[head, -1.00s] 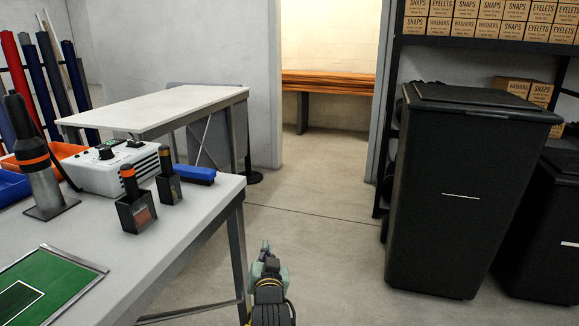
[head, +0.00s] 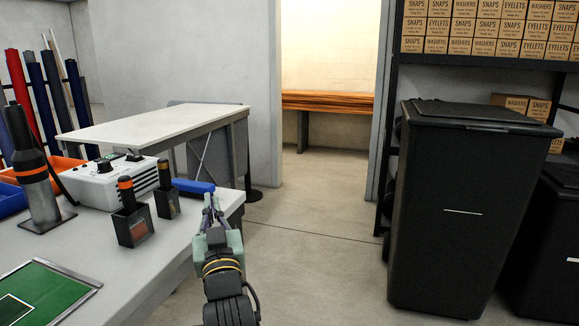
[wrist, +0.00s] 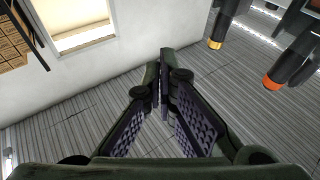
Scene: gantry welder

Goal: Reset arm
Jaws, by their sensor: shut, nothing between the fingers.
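My gripper (head: 210,205) is in the head view at the right edge of the near table, raised in front of me with its fingers pointing away. Its fingers are shut with nothing between them. In the wrist view the two fingers (wrist: 160,85) come together at their tips above the floor. A blue brush-like block (head: 193,187) lies on the table just behind the fingertips in the head view. I cannot tell whether they touch it.
Two dark holders with orange- and yellow-banded handles (head: 131,222) stand on the near table (head: 110,275), beside a white control box (head: 110,182) and a torch-like tool on a stand (head: 35,170). A black bin (head: 455,230) stands at right. The floor (head: 310,250) between is clear.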

